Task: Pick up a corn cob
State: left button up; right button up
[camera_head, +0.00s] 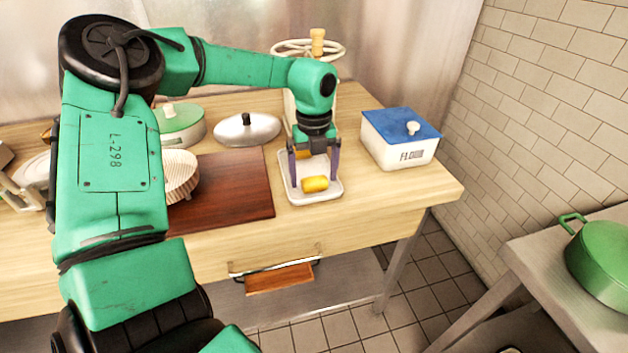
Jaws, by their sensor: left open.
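A yellow corn cob (315,184) lies on a white tray (296,197) at the right part of the wooden table. My left gripper (314,177) points down over the tray, its two dark fingers apart. The cob lies at the near side of the fingertips, and I cannot tell whether it is between them. A second yellow-orange patch shows behind the fingers, mostly hidden. My right gripper is not in view.
A white box with a blue lid (401,137) stands right of the tray. A dark wooden board (235,188) lies to its left. A silver lid (247,130) and a green lidded pot (180,127) stand behind. A green pot (602,262) stands at far right.

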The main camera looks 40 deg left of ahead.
pick_arm(q)
jog(key=shift+w+f, duration=0.1)
jog(key=shift+f, duration=0.05)
jog(key=c, duration=1.3)
